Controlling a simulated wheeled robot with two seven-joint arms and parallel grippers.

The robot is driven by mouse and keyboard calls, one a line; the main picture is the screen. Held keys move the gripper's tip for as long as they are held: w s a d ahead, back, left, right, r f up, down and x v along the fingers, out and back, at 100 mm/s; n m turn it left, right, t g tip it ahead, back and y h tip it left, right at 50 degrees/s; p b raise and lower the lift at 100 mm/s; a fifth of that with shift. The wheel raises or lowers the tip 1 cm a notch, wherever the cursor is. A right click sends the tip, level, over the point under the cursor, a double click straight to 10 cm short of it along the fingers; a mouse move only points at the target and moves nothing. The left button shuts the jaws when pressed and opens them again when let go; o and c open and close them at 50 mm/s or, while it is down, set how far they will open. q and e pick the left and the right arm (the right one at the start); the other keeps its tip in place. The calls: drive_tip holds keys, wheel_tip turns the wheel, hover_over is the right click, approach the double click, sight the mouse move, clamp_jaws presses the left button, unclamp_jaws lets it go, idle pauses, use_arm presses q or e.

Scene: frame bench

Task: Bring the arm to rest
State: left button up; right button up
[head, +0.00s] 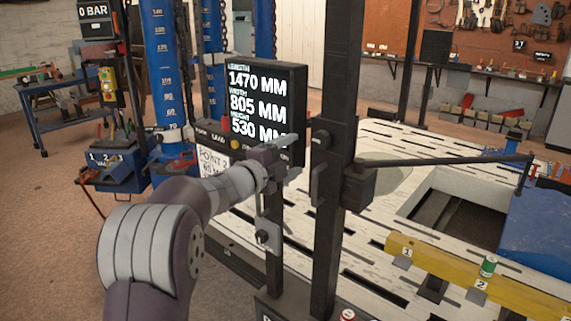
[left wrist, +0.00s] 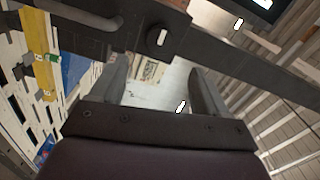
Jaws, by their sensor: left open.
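My left arm comes in from the lower left of the head view. Its gripper (head: 291,157) is in front of the lower part of the black measurement display (head: 297,88), just left of a dark upright post (head: 340,75). The jaws are apart with nothing between them. In the left wrist view the two fingers of the left gripper (left wrist: 160,88) stand apart, with a dark bar (left wrist: 90,22) crossing beyond them. I cannot tell how far the fingers are from the post. My right gripper is not in view.
A slotted pale bench (head: 385,140) fills the right side. A dark horizontal arm (head: 450,160) reaches right from the post. Blue columns (head: 160,70) stand behind left. Brown floor (head: 50,215) is open at left.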

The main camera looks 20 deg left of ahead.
use_arm(q)
drive_tip(key=shift+v, duration=1)
